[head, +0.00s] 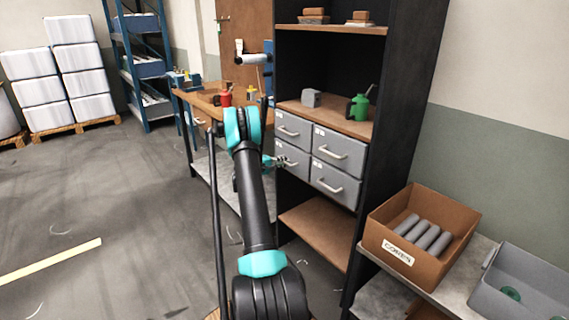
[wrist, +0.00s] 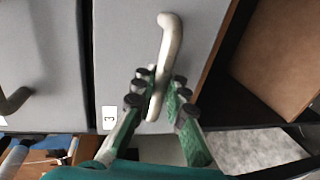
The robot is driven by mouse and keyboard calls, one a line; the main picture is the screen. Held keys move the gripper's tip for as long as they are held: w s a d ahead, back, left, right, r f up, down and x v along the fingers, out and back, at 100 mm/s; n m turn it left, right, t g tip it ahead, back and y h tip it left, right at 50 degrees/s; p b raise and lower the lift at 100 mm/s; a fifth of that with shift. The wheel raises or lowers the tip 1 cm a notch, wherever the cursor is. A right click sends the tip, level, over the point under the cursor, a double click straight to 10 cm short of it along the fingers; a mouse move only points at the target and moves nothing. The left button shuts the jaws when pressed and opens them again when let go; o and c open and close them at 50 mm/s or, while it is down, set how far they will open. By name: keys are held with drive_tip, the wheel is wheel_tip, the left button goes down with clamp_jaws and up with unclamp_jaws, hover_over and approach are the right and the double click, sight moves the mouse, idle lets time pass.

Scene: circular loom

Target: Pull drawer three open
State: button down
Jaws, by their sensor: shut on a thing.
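Drawer three is the grey lower-left drawer (head: 294,169) of the shelf cabinet in the head view, partly hidden by my gripper. In the wrist view its grey front (wrist: 125,50) fills the middle, with a white label (wrist: 109,118) reading 3. Its pale bar handle (wrist: 171,35) runs between my fingers. My gripper (wrist: 161,93) is shut on the handle near one end, with dark pads on both sides of it. In the head view my gripper (head: 282,161) is small at the drawer front. The drawer looks about flush with the other drawers.
Another grey drawer (wrist: 40,60) lies beside it in the wrist view. The cabinet's other drawers (head: 340,148) are shut. A workbench (head: 205,103) stands left of the cabinet, and a cardboard box of cores (head: 378,227) stands at right. The floor (head: 120,190) at left is clear.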

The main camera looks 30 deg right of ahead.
drive_tip(key=f+v, duration=0.2)
drive_tip(key=v, duration=1)
drive_tip(key=a+f+v, duration=0.1)
drive_tip(key=f+v, duration=0.2)
drive_tip(key=v, duration=0.8)
drive_tip(key=shift+s+a, duration=0.2)
drive_tip(key=shift+a, duration=0.2)
drive_tip(key=shift+r, duration=0.15)
drive_tip(key=c, duration=1.5)
unclamp_jaws()
drive_tip(key=shift+c, duration=0.2)
drive_tip(key=v, duration=1.2)
drive_tip(key=shift+s, duration=0.15)
